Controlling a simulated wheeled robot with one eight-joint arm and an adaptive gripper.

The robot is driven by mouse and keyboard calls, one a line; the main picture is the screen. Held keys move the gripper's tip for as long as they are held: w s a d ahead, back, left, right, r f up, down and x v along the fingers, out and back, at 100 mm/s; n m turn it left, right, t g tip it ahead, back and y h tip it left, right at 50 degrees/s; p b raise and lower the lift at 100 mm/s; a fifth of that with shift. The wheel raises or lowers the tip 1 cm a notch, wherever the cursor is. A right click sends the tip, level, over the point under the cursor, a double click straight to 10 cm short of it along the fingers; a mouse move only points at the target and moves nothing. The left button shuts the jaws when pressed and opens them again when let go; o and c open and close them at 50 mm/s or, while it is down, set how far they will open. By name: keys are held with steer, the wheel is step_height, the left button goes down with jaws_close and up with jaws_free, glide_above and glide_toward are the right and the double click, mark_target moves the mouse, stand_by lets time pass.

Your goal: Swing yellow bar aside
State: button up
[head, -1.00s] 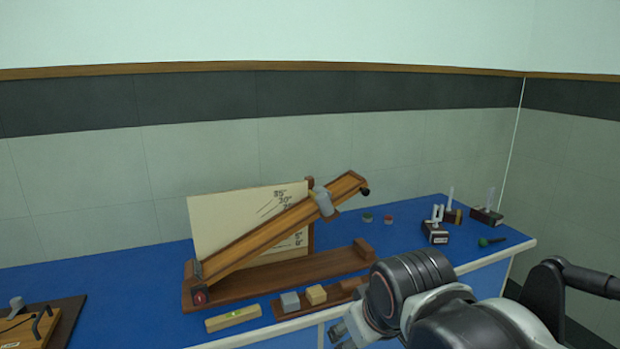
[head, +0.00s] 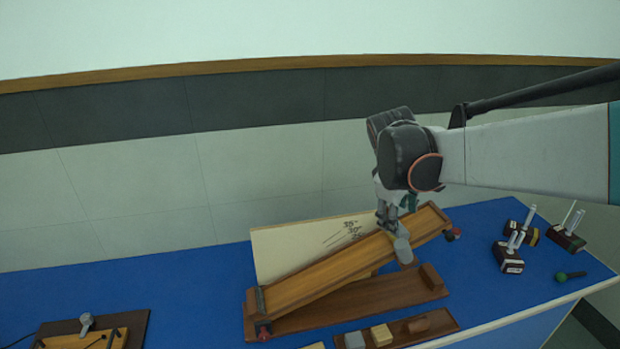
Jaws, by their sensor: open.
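My gripper (head: 388,222) points down over the upper part of a tilted wooden ramp (head: 315,277), its fingers open. The fingers are close behind a grey cylindrical piece (head: 403,250) at the ramp's side; I cannot tell whether they touch it. The ramp rises to the right in front of a cream angle board (head: 290,245), above a dark wooden base (head: 350,303). A pale yellowish bar (head: 313,346) shows only as a sliver at the bottom edge; the rest is out of frame. No other yellow bar is clear.
A wooden tray (head: 440,335) with a few blocks lies in front of the base. Small forked stands (head: 508,257) and a green-tipped stick (head: 570,276) are at the right. A board with a grey-headed piece (head: 87,322) is at the lower left. Blue bench top (head: 190,290) is bare between.

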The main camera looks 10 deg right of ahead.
mark_target(401, 244)
steer(key=b+x, duration=0.1)
steer(key=x, duration=1.2)
steer(key=shift+f+b, duration=0.35)
jaws_close()
